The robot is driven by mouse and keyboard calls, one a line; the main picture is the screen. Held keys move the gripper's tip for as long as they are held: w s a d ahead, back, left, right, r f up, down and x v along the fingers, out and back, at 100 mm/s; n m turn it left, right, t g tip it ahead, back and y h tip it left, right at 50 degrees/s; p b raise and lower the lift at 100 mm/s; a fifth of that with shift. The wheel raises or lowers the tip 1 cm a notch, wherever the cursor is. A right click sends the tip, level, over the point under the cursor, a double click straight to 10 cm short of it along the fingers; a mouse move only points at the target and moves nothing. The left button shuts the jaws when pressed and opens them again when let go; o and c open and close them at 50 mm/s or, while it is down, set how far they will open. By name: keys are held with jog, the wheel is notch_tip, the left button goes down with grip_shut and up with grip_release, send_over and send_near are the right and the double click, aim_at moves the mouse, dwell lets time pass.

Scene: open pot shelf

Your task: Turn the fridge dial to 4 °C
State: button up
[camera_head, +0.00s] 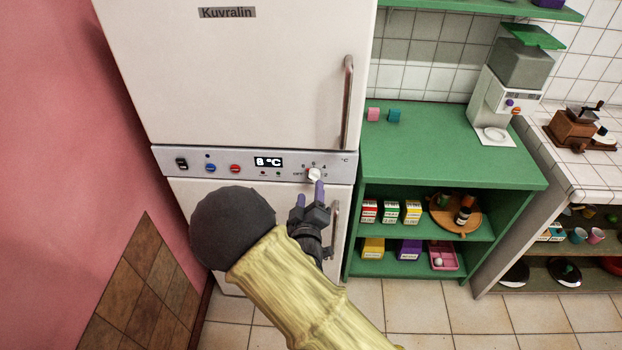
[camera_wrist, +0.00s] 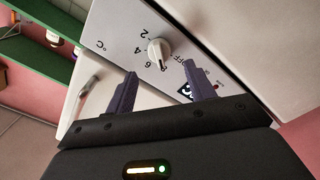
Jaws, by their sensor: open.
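The fridge dial (camera_head: 314,175) is a white round knob on the grey control strip (camera_head: 220,163) between the two fridge doors. It also shows in the wrist view (camera_wrist: 158,50), with marks OFF, 8, 6, 4 and 2 around it. Its pointer appears to be at the 8. The display (camera_head: 269,162) reads 8 °C. My gripper (camera_head: 309,194) is in front of and just below the dial, with its purple fingers pointing at it. In the wrist view the open fingers (camera_wrist: 160,70) are either side of the dial's near side, seemingly apart from it, with nothing between them.
A black switch (camera_head: 182,164), a blue knob (camera_head: 211,168) and a red knob (camera_head: 235,169) are left of the display. The upper door's handle (camera_head: 347,103) and the lower door's handle (camera_head: 331,229) are near the right edge. A green shelf unit (camera_head: 440,150) stands right of the fridge.

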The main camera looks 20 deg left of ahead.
aim_at(311, 180)
jog(key=x, duration=0.5)
jog(key=shift+w+p, duration=0.1)
jog(key=shift+p, duration=0.3)
jog(key=c, duration=1)
